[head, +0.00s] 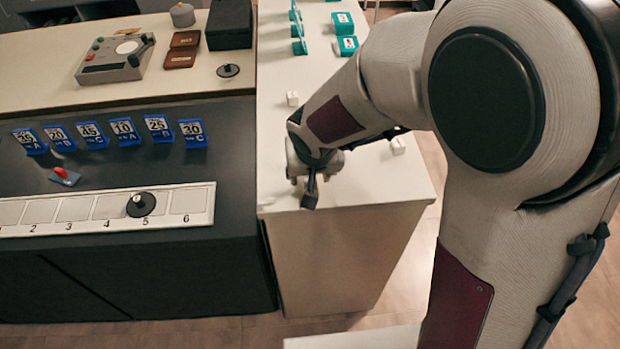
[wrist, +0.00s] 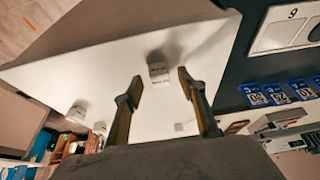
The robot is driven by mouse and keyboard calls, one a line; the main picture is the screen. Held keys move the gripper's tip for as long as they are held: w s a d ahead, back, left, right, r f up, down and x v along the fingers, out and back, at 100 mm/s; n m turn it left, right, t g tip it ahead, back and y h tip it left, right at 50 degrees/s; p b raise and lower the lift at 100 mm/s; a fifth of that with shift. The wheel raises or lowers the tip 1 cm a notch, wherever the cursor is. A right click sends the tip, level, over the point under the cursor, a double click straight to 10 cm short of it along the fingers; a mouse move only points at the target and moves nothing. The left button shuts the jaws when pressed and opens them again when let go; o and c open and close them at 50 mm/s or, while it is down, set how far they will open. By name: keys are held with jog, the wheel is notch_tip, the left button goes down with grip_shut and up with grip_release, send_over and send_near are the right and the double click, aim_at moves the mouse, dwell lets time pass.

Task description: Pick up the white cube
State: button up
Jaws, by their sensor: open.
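A white cube (wrist: 158,70) with small dark print on one face sits on the white counter in the wrist view. It lies between and slightly beyond the tips of my gripper (wrist: 158,85), whose two fingers are spread. A gap shows between the cube and each finger. In the head view my gripper (head: 309,194) is low over the near end of the counter, and I cannot make out this cube there. Other white cubes stand on the counter: one (head: 292,98) behind my gripper and one (head: 397,145) near the right edge.
The white counter (head: 345,190) ends close in front of my gripper. Teal blocks (head: 347,46) stand at its far end. To the left, a dark table holds blue number cards (head: 125,132), a numbered white strip (head: 100,208) with a black knob (head: 141,203), and a red-topped piece (head: 64,176).

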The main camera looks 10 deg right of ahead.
jog(key=shift+w+f, duration=0.15)
jog(key=shift+f, duration=0.3)
jog(key=c, duration=1)
